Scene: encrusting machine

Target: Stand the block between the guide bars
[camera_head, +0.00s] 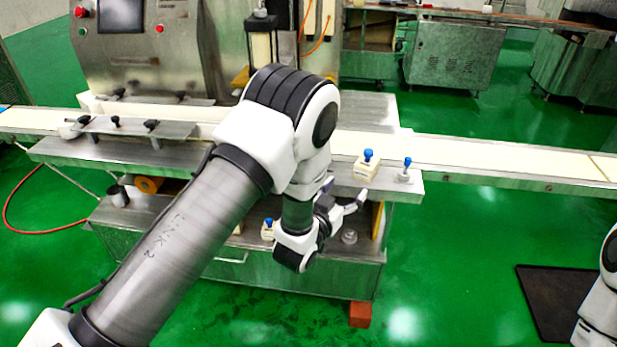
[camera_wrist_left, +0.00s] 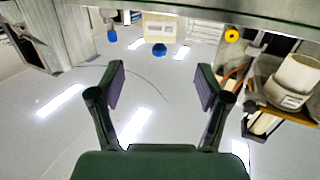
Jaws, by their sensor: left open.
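A cream block (camera_head: 366,170) with a blue knob stands on the right front ledge of the machine, beside the conveyor. In the left wrist view the block (camera_wrist_left: 172,29) shows at the top, beyond the fingertips. My left gripper (camera_head: 350,203) is just below and in front of that ledge, apart from the block. Its two fingers (camera_wrist_left: 161,86) are spread with nothing between them. Metal guide bars (camera_head: 135,127) with black knobs sit over the conveyor at the left; my left arm hides part of the belt beside them. My right gripper is out of view.
A small piece with a blue knob (camera_head: 404,174) stands right of the block. Another cream piece with a blue knob (camera_head: 267,231) is on the lower shelf, partly hidden by my arm. The conveyor belt (camera_head: 480,155) is clear at right. A dark mat (camera_head: 550,300) lies on the floor.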

